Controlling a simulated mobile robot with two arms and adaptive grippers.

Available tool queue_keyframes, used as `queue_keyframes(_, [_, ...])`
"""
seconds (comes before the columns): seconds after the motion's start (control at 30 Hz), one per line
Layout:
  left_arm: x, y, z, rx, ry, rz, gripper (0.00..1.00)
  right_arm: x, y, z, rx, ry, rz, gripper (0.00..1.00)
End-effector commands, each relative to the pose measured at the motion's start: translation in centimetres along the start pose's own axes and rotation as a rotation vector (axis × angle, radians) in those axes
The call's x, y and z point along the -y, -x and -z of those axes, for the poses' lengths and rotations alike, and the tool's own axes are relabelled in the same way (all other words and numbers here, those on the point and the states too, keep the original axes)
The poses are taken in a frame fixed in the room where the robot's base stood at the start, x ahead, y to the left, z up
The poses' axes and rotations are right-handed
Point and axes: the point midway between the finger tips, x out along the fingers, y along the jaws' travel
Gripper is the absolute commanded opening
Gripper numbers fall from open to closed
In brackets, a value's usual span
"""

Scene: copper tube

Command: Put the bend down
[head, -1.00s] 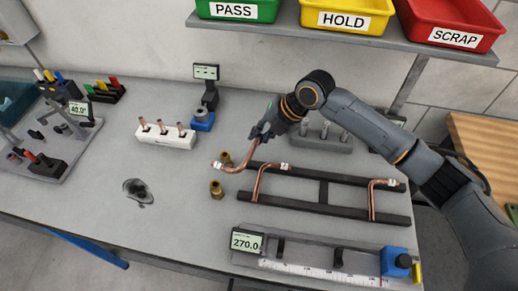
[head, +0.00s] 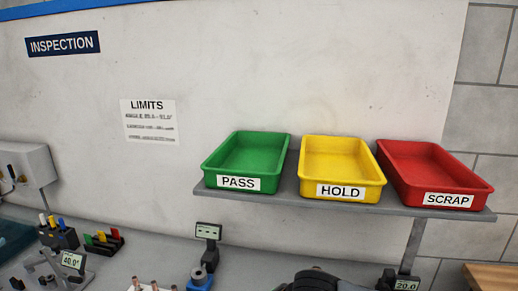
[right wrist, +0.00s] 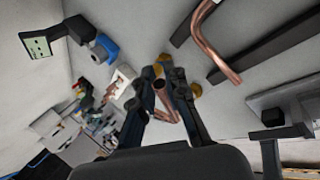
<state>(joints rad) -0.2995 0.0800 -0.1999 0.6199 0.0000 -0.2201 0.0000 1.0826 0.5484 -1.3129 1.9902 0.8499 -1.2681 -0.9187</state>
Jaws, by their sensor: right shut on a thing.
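The held copper bend (right wrist: 163,94) is between the fingers of my right gripper (right wrist: 165,90) in the right wrist view, its open tube end facing the camera. My right gripper is shut on it; the rest of the bend is partly hidden by the fingers. It appears above the bench, but its exact height cannot be told. In the head view only a dark part of my right arm shows at the bottom edge, not the gripper or bend. Another copper bend (right wrist: 215,50) lies across the dark rails (right wrist: 265,55). My left gripper is not in view.
A shelf (head: 345,205) holds the empty green PASS tray (head: 250,153), yellow HOLD tray (head: 340,158) and red SCRAP tray (head: 425,165). A LIMITS sheet (head: 149,122) hangs on the wall. A gauge with a display (head: 207,231) stands on the bench below.

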Motion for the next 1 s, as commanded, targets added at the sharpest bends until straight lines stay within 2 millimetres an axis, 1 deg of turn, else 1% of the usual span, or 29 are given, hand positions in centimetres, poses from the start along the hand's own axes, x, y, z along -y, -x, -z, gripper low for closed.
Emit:
queue_keyframes(0.17, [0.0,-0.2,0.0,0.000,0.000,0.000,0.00,1.3,0.8,0.6,0.100,-0.149,-0.002,0.00])
queue_keyframes(0.5, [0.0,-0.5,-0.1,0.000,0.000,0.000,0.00,4.3,2.2,0.8,0.317,-0.490,-0.002,0.00])
queue_keyframes(0.77, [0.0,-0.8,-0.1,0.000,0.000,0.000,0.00,7.1,3.6,0.2,0.511,-0.797,-0.002,0.00])
queue_keyframes(1.0, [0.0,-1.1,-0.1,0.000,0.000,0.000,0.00,10.1,5.5,-1.0,0.725,-1.133,-0.002,0.00])
